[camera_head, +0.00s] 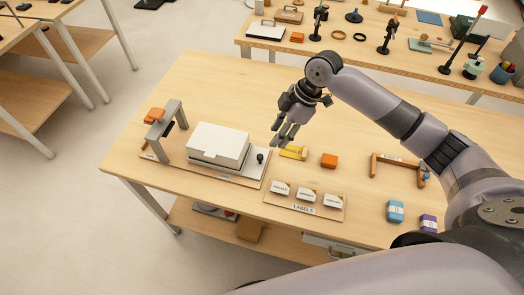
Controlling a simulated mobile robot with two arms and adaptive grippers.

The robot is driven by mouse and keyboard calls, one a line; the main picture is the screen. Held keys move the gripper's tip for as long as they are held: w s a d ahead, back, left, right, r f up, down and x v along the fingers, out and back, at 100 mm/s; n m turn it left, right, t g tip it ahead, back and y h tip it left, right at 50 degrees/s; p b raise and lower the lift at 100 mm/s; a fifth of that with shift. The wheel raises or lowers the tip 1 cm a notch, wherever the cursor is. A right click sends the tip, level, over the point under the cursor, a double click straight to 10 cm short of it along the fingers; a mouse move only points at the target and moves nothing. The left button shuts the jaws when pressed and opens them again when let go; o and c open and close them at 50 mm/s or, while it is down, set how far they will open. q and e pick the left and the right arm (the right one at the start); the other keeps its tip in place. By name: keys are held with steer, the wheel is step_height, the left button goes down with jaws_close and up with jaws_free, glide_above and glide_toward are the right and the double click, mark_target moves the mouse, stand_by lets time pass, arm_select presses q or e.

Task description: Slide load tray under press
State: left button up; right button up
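A grey arch-shaped press frame (174,126) with an orange block (154,115) stands at the left of a wooden table. To its right, a white block-shaped load (219,142) sits on a low pale tray (225,167) with a black knob (260,157) at its right end. The load and tray are beside the arch, not beneath it. My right gripper (282,140) points down above the table, right of the load and behind the knob. Its fingers look apart and empty. My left gripper is out of view.
A yellow object (293,152) lies just below my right gripper, with an orange block (329,160) beside it. A labels board (304,208) lies in front. The table's back left is clear.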

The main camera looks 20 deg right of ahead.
mark_target(260, 156)
steer(key=x, duration=0.5)
steer(key=p+x, duration=0.1)
steer(key=x, duration=0.2)
steer(key=shift+w, duration=0.35)
steer(key=shift+x, duration=1.15)
steer(key=shift+a+f+p, duration=0.1)
steer(key=shift+f+p, duration=0.2)
steer(key=shift+f, duration=0.15)
steer(key=shift+a+f, duration=0.15)
steer(key=shift+f, duration=0.2)
steer(key=c, duration=0.5)
jaws_close()
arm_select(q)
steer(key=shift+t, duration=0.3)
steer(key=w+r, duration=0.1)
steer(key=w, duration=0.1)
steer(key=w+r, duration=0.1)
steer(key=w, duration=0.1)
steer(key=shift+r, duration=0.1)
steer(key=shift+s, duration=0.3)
